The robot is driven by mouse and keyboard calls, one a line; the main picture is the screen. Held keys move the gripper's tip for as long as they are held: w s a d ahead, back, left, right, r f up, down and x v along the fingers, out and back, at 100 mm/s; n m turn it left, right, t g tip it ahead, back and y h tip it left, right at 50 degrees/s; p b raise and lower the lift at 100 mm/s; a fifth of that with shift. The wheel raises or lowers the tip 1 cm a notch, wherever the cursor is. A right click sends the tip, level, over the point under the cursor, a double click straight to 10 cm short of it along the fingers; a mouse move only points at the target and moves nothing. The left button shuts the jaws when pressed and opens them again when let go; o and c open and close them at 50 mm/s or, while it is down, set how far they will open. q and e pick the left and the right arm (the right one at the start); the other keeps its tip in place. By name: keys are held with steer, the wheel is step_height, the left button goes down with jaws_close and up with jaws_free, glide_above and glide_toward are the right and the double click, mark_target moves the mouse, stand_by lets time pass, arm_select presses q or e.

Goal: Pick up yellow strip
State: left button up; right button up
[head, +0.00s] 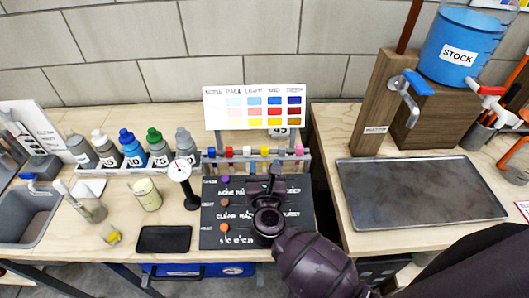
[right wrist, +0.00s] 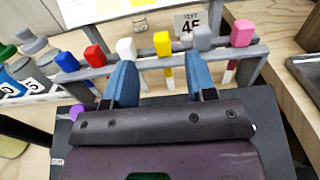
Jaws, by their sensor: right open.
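The yellow strip (head: 264,150) stands upright in a grey rack (right wrist: 150,63) behind the black board, between a white strip (right wrist: 126,49) and a grey strip (right wrist: 203,39). In the right wrist view the yellow strip (right wrist: 162,44) shows beyond and between the two blue fingertips. My right gripper (right wrist: 161,80) is open and empty, its fingers apart on either side of the strip's line. In the head view my right gripper (head: 265,187) is over the black board, in front of the rack. My left gripper is not in view.
Blue (right wrist: 66,62), red (right wrist: 95,56) and pink (right wrist: 242,33) strips share the rack. A colour chart (head: 254,107) stands behind it. A dial gauge (head: 180,172) and several bottles (head: 132,149) stand left. A metal tray (head: 410,202) lies right, across a gap.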

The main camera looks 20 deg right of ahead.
mark_target(265, 151)
steer(key=shift+p+x, duration=0.35)
steer(key=shift+x, duration=2.4)
steer(key=shift+d, duration=0.1)
steer(key=shift+c, duration=0.3)
steer(key=shift+s, duration=0.1)
jaws_close()
